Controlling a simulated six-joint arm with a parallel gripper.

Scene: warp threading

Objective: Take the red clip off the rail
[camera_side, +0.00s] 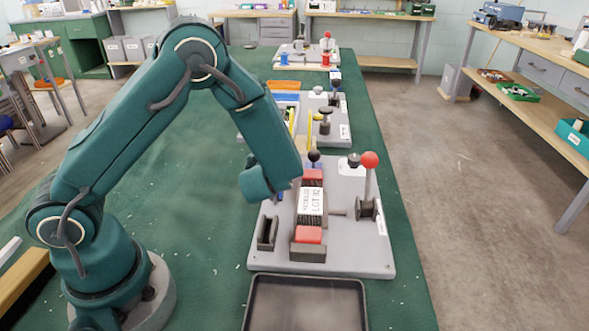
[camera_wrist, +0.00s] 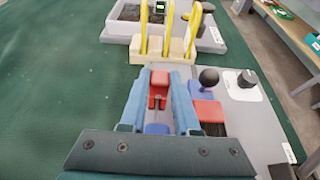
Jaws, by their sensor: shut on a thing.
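In the wrist view, a red clip (camera_wrist: 159,78) with a dark slot in its middle sits between the two blue fingers of my gripper (camera_wrist: 161,86). The fingers are closed on its sides. A blue piece (camera_wrist: 157,128) shows nearer the camera between the fingers. In the side view my wrist is over the left edge of the grey fixture plate (camera_side: 345,254); the fingers and the held clip are largely hidden there. I cannot make out the rail or whether the clip still touches it. A dark slotted holder (camera_side: 267,233) stands on the plate's left side.
A labelled block (camera_side: 311,201) with red ends stands on the plate, beside a red-ball lever (camera_side: 369,160) and black knob (camera_side: 314,156). Yellow handles (camera_wrist: 168,16) rise from a wooden block beyond the fingers. An empty dark tray (camera_side: 304,303) lies in front. Green table is clear left.

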